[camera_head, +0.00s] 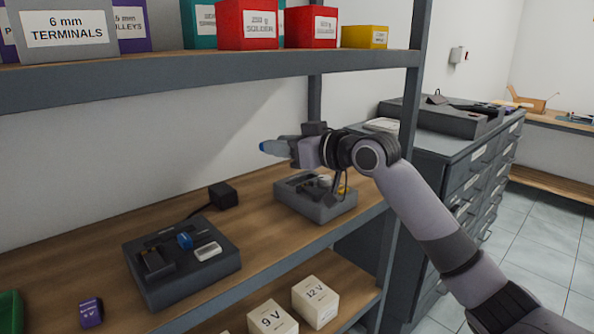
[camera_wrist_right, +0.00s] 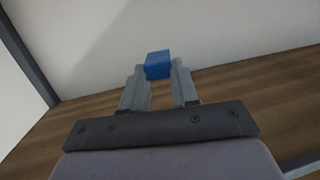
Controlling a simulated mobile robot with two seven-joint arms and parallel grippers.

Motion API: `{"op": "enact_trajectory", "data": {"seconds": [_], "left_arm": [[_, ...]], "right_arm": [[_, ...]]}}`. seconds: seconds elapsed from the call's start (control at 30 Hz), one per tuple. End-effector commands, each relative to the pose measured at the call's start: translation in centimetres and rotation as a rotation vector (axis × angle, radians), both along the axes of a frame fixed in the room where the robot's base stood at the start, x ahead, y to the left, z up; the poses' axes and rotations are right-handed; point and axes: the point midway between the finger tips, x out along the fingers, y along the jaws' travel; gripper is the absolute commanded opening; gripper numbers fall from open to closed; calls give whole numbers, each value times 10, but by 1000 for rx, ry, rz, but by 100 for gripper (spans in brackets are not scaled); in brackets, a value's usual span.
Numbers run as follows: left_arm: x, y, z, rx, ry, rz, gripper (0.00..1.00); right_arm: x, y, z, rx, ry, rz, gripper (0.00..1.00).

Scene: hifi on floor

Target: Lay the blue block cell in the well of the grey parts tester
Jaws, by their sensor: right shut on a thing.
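My right gripper (camera_head: 284,148) reaches in from the right above the wooden shelf and is shut on the blue block cell (camera_head: 270,148). In the right wrist view the cell (camera_wrist_right: 158,62) sits between the two fingertips (camera_wrist_right: 159,74), sticking out past them. A grey device (camera_head: 312,206), which looks like the parts tester, stands on the shelf below and right of the cell, partly behind my arm; its well cannot be made out. A darker device (camera_head: 190,280) stands at the left with a blue part and a white part on top. My left gripper is not in view.
A black power adapter (camera_head: 223,195) with a cable lies behind the dark device. A purple 9 V block (camera_head: 91,312) is at the front left. White 9 V and 12 V boxes (camera_head: 316,301) stand on the lower shelf. An upper shelf (camera_head: 180,81) with several boxes hangs overhead.

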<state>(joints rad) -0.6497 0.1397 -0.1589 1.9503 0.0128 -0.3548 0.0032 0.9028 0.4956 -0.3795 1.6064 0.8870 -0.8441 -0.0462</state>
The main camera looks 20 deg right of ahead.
Motion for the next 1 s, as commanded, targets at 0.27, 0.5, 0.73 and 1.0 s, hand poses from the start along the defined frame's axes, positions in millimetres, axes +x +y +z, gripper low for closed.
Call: {"op": "enact_trajectory", "data": {"seconds": [0.27,0.5,0.73,1.0], "left_arm": [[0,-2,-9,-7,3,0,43],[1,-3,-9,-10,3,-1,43],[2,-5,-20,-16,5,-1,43],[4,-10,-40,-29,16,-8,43]], "right_arm": [[27,-79,-44,1,3,-128,0],[32,-103,-56,-1,-5,-166,0],[32,-103,-70,-1,-4,-166,0],[32,-103,-96,-1,-4,-165,0]]}}
